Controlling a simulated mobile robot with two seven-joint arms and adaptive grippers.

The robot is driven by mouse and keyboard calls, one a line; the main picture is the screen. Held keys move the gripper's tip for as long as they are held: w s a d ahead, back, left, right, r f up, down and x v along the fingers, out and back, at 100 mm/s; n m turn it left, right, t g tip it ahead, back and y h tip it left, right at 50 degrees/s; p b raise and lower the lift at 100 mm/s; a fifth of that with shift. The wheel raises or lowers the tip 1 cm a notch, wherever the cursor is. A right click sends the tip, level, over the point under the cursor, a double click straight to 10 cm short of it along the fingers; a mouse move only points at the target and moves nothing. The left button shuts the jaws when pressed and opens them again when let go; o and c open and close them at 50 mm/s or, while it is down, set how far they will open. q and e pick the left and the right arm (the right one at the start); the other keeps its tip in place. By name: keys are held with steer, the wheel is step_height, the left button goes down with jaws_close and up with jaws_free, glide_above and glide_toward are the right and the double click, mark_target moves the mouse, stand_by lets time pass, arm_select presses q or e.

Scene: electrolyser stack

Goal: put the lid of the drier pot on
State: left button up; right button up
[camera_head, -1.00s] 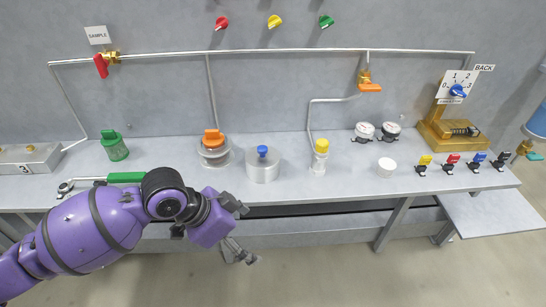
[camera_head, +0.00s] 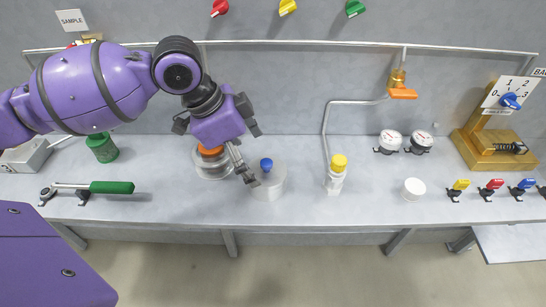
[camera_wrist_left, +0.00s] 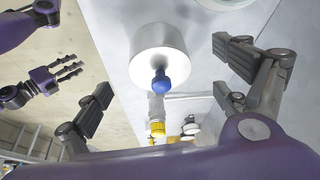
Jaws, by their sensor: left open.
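A silver-white cylinder (camera_head: 270,185) with a blue knob (camera_head: 266,164) stands on the bench in the head view. My left gripper (camera_head: 232,150) is open and empty, up and left of the knob in the head view. Its spread fingers (camera_wrist_left: 165,78) flank the knob in the wrist view, apart from it. My right gripper (camera_wrist_left: 66,74) shows at the left of the wrist view, fingers spread.
An orange-topped flanged vessel (camera_head: 210,168) stands close left, partly behind my gripper. A yellow-capped bottle (camera_head: 336,176) and a white round piece (camera_head: 414,189) stand right. A green-handled tool (camera_head: 110,187) lies left. The bench front between them is clear.

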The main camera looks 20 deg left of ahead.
mark_target(263, 171)
arm_select(q)
steer(key=shift+s+d+f, duration=0.1)
steer(key=shift+d+f, duration=0.25)
steer(key=shift+f, duration=0.3)
steer(key=shift+s+d+f, duration=0.1)
steer(key=shift+d+f, duration=0.25)
steer(key=shift+f, duration=0.25)
steer(key=f, duration=0.1)
steer(key=w+d+f, duration=0.1)
steer(key=f, duration=0.1)
steer(key=shift+w+d+f, duration=0.1)
steer(key=shift+w+d, duration=0.1)
steer(key=shift+w, duration=0.05)
steer(key=shift+w+d+f, duration=0.1)
steer(key=shift+f, duration=0.2)
steer(key=c, duration=1.1)
steer(key=shift+c, duration=0.6)
arm_select(e)
steer(key=s, duration=0.1)
steer(key=s+f, duration=0.1)
steer(key=shift+s+d, duration=0.3)
arm_select(q)
steer(key=shift+r, duration=0.1)
